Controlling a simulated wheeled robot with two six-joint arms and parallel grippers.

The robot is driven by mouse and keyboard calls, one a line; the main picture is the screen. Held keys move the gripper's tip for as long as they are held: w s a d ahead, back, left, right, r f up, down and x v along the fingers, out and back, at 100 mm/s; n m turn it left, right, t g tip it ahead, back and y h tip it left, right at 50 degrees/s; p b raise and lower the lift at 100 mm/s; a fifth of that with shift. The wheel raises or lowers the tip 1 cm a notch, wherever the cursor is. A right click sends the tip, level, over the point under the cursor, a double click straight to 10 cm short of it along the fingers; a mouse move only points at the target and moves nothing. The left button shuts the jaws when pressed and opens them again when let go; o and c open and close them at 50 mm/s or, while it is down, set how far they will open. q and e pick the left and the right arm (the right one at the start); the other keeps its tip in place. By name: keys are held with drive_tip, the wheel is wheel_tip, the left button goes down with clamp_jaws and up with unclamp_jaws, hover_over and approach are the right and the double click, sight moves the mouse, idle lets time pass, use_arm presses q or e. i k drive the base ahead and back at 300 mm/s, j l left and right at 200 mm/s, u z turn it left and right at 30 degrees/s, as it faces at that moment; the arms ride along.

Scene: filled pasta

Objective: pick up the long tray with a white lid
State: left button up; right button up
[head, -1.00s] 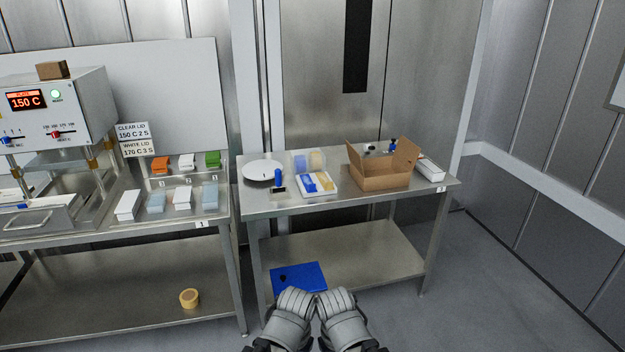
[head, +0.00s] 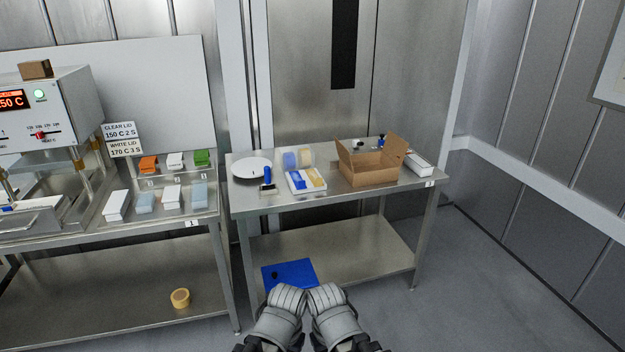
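Several small trays stand in a row on the left steel table. Two have white tops, a white tray (head: 117,206) at the left and another white tray (head: 172,197) farther right. A long white box or tray (head: 418,164) lies at the right end of the other table, beside the cardboard box. I cannot tell its lid from its body. My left gripper (head: 288,298) and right gripper (head: 326,297) are side by side at the bottom middle, away from both tables. Their fingertips are unclear.
A sealing machine (head: 45,110) showing 150 C stands at the left. Open floor (head: 480,270) lies to the right.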

sight(417, 163)
drive_tip(key=i+l+z, duration=0.25)
drive_tip(key=z, duration=0.15)
drive_tip(key=i+l+z, duration=0.2)
drive_tip(key=z, duration=0.25)
drive_tip(key=i+l+z, duration=0.1)
drive_tip(key=i+l, duration=0.15)
drive_tip(key=i, duration=0.45)
drive_tip(key=i+l+z, duration=0.1)
drive_tip(key=i, duration=0.6)
drive_tip(key=i+l+z, duration=0.1)
drive_tip(key=i+l, duration=0.15)
drive_tip(key=i, duration=0.5)
